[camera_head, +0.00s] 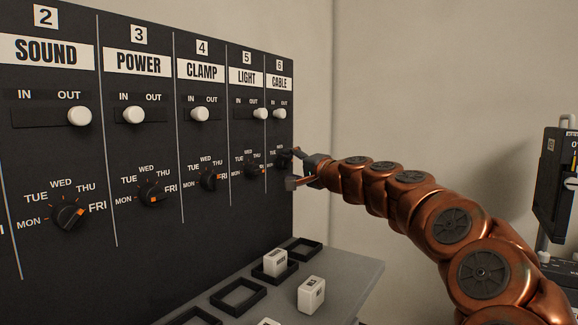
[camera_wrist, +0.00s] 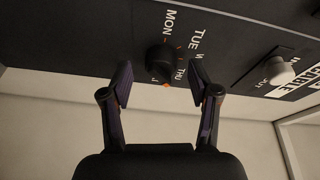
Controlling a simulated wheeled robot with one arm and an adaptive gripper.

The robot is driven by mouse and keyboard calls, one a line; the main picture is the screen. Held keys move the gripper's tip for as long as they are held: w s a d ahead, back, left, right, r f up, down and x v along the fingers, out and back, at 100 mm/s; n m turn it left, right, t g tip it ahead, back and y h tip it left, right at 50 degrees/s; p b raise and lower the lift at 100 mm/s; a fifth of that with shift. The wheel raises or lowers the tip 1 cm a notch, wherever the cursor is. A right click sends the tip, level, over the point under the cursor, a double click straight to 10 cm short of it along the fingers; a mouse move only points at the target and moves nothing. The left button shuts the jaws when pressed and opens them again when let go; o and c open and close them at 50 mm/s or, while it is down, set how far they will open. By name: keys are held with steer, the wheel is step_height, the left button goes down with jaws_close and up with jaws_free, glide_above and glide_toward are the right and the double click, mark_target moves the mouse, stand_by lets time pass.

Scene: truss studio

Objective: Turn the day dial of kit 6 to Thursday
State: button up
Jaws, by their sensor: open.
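The kit 6 panel, labelled CABLE (camera_head: 279,82), is the rightmost column of the black board. Its black day dial (camera_head: 283,160) is partly hidden by my gripper (camera_head: 293,168) in the head view. In the wrist view the dial (camera_wrist: 158,60) lies ahead between the lines of my two fingers (camera_wrist: 160,88), with MON, TUE and THU printed around it. An orange mark (camera_wrist: 166,85) shows at the dial's lower edge, past THU, near a partly hidden label. My gripper is open and empty. No finger visibly touches the dial.
The white IN/OUT slider knob of kit 6 (camera_head: 279,114) sits above the dial; it also shows in the wrist view (camera_wrist: 280,72). The LIGHT dial (camera_head: 252,170) is close on the left. Below, a grey shelf (camera_head: 345,275) carries black frames and white blocks.

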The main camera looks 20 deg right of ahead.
steer(key=v, duration=1.1)
steer(key=shift+w+r, duration=0.1)
